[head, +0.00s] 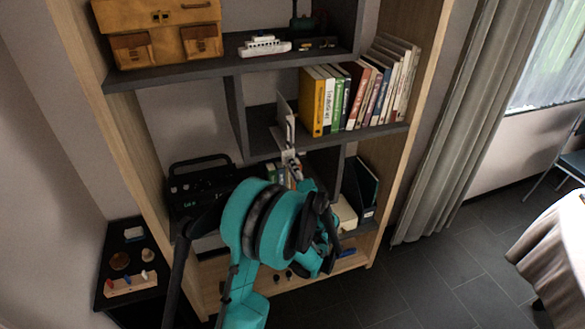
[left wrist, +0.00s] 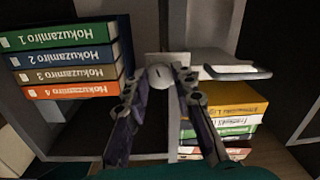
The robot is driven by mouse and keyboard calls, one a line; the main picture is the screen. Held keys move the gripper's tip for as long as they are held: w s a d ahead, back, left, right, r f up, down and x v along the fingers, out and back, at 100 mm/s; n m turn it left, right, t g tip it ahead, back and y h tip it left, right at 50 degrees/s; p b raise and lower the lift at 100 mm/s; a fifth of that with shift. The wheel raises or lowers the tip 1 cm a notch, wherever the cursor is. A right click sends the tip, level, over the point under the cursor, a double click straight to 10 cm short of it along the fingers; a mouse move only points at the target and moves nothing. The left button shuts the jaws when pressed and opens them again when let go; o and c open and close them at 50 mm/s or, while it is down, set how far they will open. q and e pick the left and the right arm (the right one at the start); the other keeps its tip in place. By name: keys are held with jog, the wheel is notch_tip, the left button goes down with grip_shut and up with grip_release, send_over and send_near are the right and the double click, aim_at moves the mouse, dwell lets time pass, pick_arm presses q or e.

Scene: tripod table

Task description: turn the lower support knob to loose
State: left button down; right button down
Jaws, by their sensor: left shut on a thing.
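A round pale knob (left wrist: 158,77) with a short dark mark on its face shows in the left wrist view, in front of a pale upright. My left gripper (left wrist: 156,84) has one finger on each side of it and is shut on it. In the head view my left gripper (head: 291,168) is at the shelf's middle upright, largely hidden behind my teal arm. A thin white support plate (head: 285,122) stands out from that upright just above; a light flat plate also shows in the left wrist view (left wrist: 235,70). Which knob is the lower one cannot be told. My right gripper is not in view.
Books (head: 345,97) stand on the shelf (head: 262,143) right of the plate.

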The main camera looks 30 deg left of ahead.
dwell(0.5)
pick_arm(q)
jog(key=c, duration=1.3)
grip_release()
jog(key=shift+o, duration=0.2)
jog(key=v, duration=1.2)
